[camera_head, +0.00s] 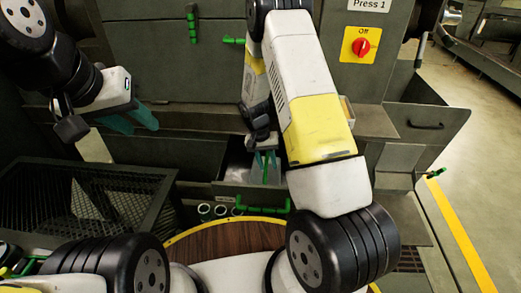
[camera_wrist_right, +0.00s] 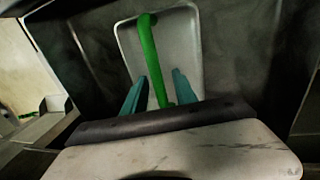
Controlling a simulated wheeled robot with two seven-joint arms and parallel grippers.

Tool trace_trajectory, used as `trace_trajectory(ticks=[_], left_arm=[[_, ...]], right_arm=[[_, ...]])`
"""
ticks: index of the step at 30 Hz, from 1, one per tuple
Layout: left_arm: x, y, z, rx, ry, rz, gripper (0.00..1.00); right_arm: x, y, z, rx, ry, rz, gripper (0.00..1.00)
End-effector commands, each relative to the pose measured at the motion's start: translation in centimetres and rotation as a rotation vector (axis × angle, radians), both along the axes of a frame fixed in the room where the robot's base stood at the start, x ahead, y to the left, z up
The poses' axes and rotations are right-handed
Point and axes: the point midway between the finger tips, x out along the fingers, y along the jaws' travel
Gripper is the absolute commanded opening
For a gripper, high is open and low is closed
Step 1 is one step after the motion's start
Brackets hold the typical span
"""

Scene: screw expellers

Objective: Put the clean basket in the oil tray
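A dark mesh basket (camera_head: 150,183) stands at the lower left in the head view; my arm covers part of its near side. A recessed tray with a pale inside (camera_head: 238,160), perhaps the oil tray, is at the centre. My right gripper (camera_head: 265,158) reaches down over it. In the right wrist view, the teal fingers (camera_wrist_right: 160,88) are apart, with a green bar (camera_wrist_right: 150,50) running between them in front of a pale tray (camera_wrist_right: 203,50). I cannot tell whether they touch the bar. My left gripper (camera_head: 133,118) is open and empty above the basket's far edge.
A green handle (camera_head: 263,207) and several pale round openings (camera_head: 221,210) are just below the tray. A red switch (camera_head: 361,47) is on the machine front. A round wooden top (camera_head: 225,240) is near me. Free floor (camera_head: 480,150) lies at right.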

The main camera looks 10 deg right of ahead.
Motion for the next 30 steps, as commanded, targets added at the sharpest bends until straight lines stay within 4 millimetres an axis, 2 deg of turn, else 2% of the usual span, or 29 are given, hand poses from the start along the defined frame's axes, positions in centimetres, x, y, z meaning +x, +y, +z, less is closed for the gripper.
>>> trace_trajectory(ticks=[9, 12, 20, 23, 26, 30], left_arm=[[0.0, 0.0, 0.0, 0.0, 0.0, 0.0, 0.36], [0.0, 0.0, 0.0, 0.0, 0.0, 0.0, 0.36], [0.0, 0.0, 0.0, 0.0, 0.0, 0.0, 0.36], [0.0, 0.0, 0.0, 0.0, 0.0, 0.0, 0.36], [0.0, 0.0, 0.0, 0.0, 0.0, 0.0, 0.36], [0.0, 0.0, 0.0, 0.0, 0.0, 0.0, 0.36]], right_arm=[[0.5, 1.3, 6.8, 0.001, -0.004, 0.001, 0.34], [0.6, 1.7, 8.4, 0.002, -0.004, 0.002, 0.34], [0.4, 2.0, 11.3, 0.012, -0.01, 0.002, 0.34], [-0.2, 1.9, 14.1, 0.045, -0.038, 0.012, 0.34], [-1.6, 1.7, 18.4, 0.099, -0.086, 0.033, 0.34], [-4.8, 1.5, 24.6, 0.177, -0.17, 0.082, 0.34]])
